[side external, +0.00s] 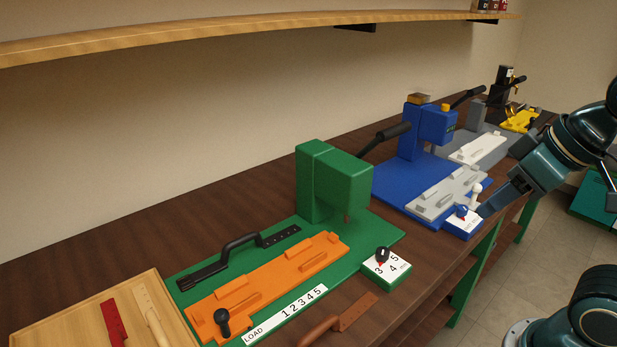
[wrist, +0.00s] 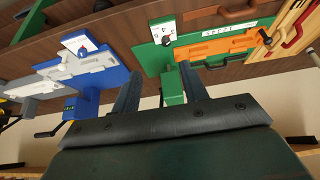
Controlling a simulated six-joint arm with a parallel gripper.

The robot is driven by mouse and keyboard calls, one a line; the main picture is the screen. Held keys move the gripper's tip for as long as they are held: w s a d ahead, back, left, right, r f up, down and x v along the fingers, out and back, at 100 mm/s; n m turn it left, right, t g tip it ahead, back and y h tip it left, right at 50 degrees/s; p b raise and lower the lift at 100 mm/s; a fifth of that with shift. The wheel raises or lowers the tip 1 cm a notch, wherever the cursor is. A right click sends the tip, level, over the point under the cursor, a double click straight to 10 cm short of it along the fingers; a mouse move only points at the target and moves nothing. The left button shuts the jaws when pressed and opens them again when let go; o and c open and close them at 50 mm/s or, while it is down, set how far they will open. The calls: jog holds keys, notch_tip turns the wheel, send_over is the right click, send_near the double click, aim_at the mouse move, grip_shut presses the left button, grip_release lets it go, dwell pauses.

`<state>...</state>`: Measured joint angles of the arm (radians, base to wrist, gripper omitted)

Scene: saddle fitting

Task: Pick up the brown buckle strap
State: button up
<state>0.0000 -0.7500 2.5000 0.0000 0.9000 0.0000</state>
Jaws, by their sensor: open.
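The brown buckle strap (side external: 355,312) lies on the dark bench near its front edge, in front of the green station, with its looped end cut off at the bottom of the side external view. In the wrist view, the strap (wrist: 203,12) shows small at the top edge. My gripper (side external: 489,208) is at the right, near the blue station's dial box and well apart from the strap. In the wrist view, its two fingers (wrist: 160,84) are spread with nothing held between them.
The green station (side external: 336,185) holds an orange fixture (side external: 265,275) and a black-handled strap (side external: 205,268). A dial box (side external: 386,268) stands near the brown strap. A wooden tray (side external: 60,320) holds red and tan straps. Blue (side external: 400,180) and grey stations stand farther back. A shelf (side external: 250,28) runs above.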

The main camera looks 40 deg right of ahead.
jog(key=shift+w, duration=0.1)
jog(key=m+g+y, duration=0.5)
jog(key=m+y, duration=0.9)
jog(key=m, duration=0.2)
send_near(328, 326)
jog(key=shift+d+r, duration=0.35)
jog(key=shift+d, duration=0.05)
jog(key=shift+x, duration=4.25)
jog(key=shift+f, duration=0.2)
jog(key=shift+a, duration=0.1)
